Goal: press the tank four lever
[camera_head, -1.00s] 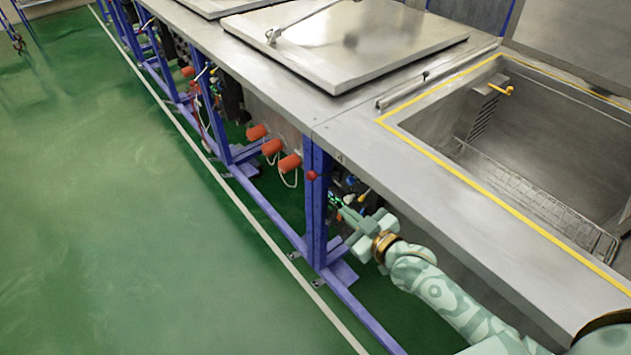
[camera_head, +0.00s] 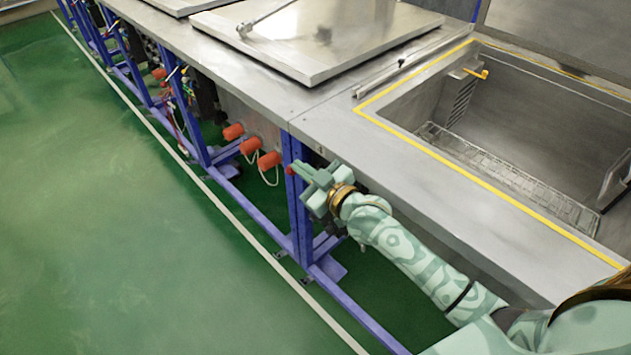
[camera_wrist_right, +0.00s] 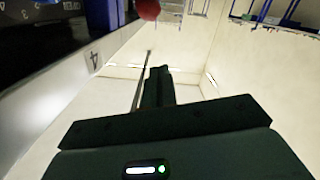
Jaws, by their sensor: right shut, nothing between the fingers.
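The lever's red ball knob (camera_head: 290,170) shows at the front edge of the bench, just left of my right gripper's fingertips. In the right wrist view, the red knob (camera_wrist_right: 148,9) is at the top, on a thin rod (camera_wrist_right: 143,80), beyond the fingers. A "4" label (camera_wrist_right: 95,57) is on the bench's front face, left of the rod. My right gripper (camera_head: 305,172) is shut and empty, close to the knob; I cannot tell whether it touches. It also shows in the right wrist view (camera_wrist_right: 160,72). The open tank (camera_head: 430,118) has a yellow-edged rim. My left gripper is not in view.
Orange-red cylinders (camera_head: 250,146) hang under the bench left of the lever. A blue frame leg (camera_head: 298,220) stands below the knob. A closed steel lid (camera_head: 320,38) covers the neighbouring tank. The green floor (camera_head: 110,230) at left is clear.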

